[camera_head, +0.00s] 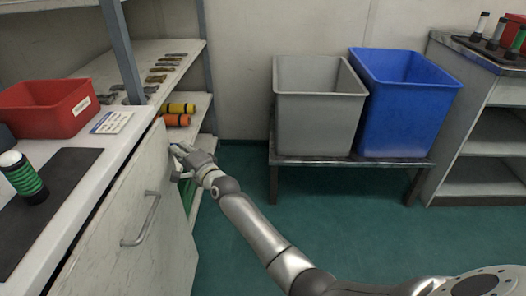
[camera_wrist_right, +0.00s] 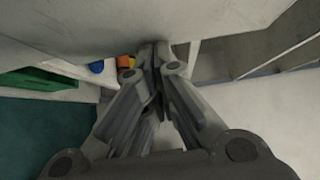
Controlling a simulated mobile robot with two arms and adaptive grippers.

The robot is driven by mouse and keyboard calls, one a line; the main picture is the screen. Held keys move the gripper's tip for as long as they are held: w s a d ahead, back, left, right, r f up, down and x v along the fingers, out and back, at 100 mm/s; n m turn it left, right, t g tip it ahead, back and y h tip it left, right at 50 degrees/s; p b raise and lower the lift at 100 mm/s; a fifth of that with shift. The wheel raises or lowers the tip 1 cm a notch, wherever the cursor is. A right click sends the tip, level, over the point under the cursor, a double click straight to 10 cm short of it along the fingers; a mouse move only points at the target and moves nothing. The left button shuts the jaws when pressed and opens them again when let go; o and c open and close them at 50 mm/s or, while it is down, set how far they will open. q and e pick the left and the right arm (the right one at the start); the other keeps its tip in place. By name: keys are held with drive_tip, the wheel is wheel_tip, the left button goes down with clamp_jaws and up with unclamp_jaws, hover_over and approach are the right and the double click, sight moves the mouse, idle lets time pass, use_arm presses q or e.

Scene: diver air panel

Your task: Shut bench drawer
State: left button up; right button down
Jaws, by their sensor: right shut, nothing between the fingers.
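The bench (camera_head: 115,150) stands at the left in the head view. Its pale front panel (camera_head: 110,225), which looks like the drawer front, carries a metal bar handle (camera_head: 148,222). I cannot tell how far the drawer stands out. My right gripper (camera_head: 178,150) is at the far upper end of this panel, away from the handle. In the right wrist view my right gripper (camera_wrist_right: 155,55) is shut and empty, its fingertips close to a pale surface (camera_wrist_right: 80,22). Contact is not clear. My left gripper is not in view.
A red bin (camera_head: 45,108) and a black mat (camera_head: 45,200) with a green-banded cylinder (camera_head: 24,178) are on the bench. Shelves (camera_head: 195,110) with orange and yellow cylinders stand behind. Grey (camera_head: 315,110) and blue (camera_head: 405,105) bins sit on a low stand. Green floor (camera_head: 350,230) is clear.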

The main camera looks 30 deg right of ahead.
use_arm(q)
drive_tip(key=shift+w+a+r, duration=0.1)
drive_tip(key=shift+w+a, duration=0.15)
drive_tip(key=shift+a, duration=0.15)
use_arm(e)
drive_tip(key=shift+w+a+r, duration=0.1)
drive_tip(key=shift+w+a, duration=0.3)
drive_tip(key=shift+a, duration=0.4)
drive_tip(key=shift+r, duration=0.1)
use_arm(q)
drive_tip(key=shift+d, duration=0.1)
